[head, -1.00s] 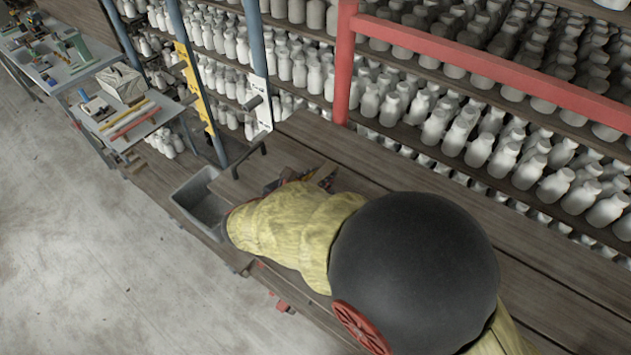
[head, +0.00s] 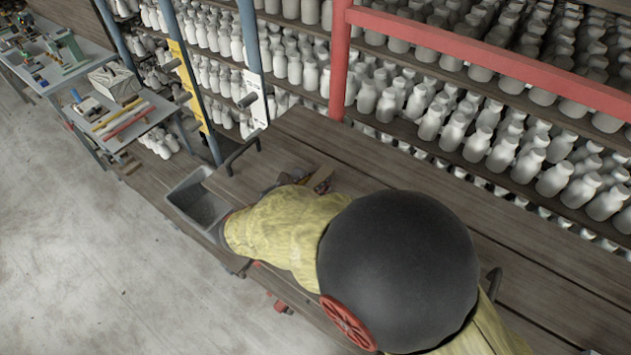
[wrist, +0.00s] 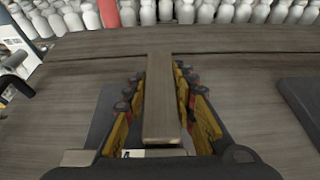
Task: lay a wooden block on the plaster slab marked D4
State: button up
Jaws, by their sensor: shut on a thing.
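A long wooden block (wrist: 160,100) is held lengthwise between the yellow-and-black fingers of my gripper (wrist: 160,76) in the wrist view. My gripper is shut on it. Beneath and left of the fingers a flat grey slab (wrist: 107,104) shows in part on the bench. A white label (wrist: 152,153) with a dark mark lies below the block's near end; most of the mark is hidden, so I cannot read it as D4. Whether the block touches the slab cannot be told. In the head view my arm covers most of the gripper (head: 318,182).
The plank bench (head: 300,140) has a grey bin (head: 202,203) at its left end and a dark handle (head: 243,150). A dark flat piece (wrist: 302,98) lies to the right in the wrist view. Bottle shelves (head: 440,110) and a red post (head: 338,60) stand behind.

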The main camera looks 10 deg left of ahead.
jog(key=shift+f, duration=0.2)
dwell(0.4)
jog(key=o, duration=1.2)
jog(key=shift+o, duration=0.2)
jog(key=shift+s, duration=0.1)
jog(key=v, duration=1.2)
jog(key=shift+a, duration=0.1)
jog(key=shift+f, duration=0.1)
